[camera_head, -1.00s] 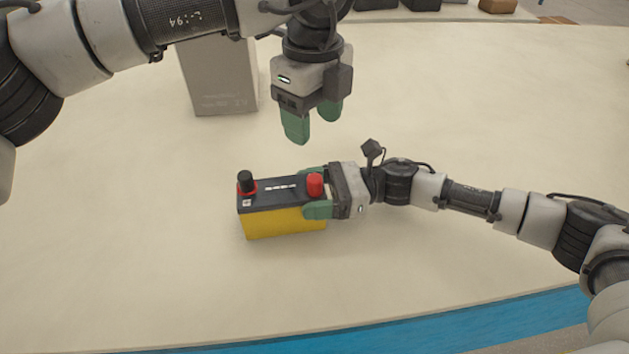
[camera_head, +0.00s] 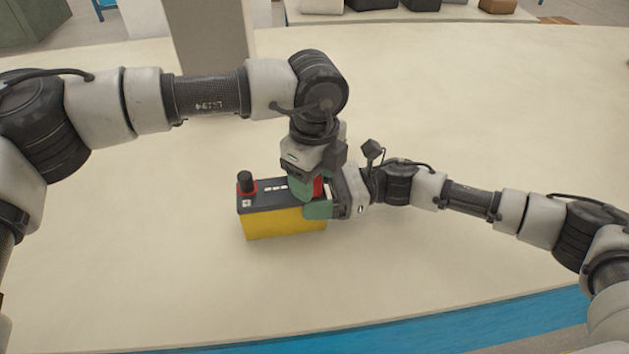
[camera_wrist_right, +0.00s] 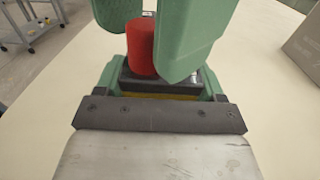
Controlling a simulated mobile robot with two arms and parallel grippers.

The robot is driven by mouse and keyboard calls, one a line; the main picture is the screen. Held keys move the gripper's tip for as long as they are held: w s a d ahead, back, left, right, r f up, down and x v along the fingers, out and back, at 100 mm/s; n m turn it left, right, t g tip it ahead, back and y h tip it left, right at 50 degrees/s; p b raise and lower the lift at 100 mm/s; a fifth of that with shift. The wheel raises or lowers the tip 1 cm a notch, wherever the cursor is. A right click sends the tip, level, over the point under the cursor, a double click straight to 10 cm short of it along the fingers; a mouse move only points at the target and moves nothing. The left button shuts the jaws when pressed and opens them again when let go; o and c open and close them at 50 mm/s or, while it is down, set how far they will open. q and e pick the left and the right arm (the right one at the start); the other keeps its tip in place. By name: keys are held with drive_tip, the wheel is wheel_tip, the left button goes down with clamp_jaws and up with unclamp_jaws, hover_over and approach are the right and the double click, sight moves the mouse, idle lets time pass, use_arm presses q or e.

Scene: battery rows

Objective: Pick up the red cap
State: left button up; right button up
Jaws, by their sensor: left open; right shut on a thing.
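The red cap (camera_head: 318,186) sits on the right end of the battery (camera_head: 285,222), which has a black top and yellow body and stands upright on the table. The cap is mostly hidden in the head view; in the right wrist view it shows as a red cylinder (camera_wrist_right: 141,48). My left gripper (camera_head: 308,192) points down over that end, open, its green fingers on either side of the cap; contact is not clear. My right gripper (camera_head: 322,209) is shut on the battery's right end. A black cap (camera_head: 245,182) with a red base stands on the battery's left end.
A tall grey box (camera_head: 212,40) stands at the back left, behind my left arm. Dark cases (camera_head: 372,5) lie on another surface at the far back. The pale table (camera_head: 130,260) is clear left and in front of the battery.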

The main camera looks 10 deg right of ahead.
use_arm(q)
drive_tip(key=shift+f, duration=0.25)
drive_tip(key=c, duration=1)
drive_tip(key=shift+o, duration=0.2)
drive_tip(key=shift+r, duration=0.2)
wheel_tip(320, 180, up, 10)
drive_tip(key=shift+f, duration=0.1)
drive_tip(key=shift+o, duration=0.8)
drive_tip(key=shift+c, duration=0.8)
drive_tip(key=shift+r, duration=0.65)
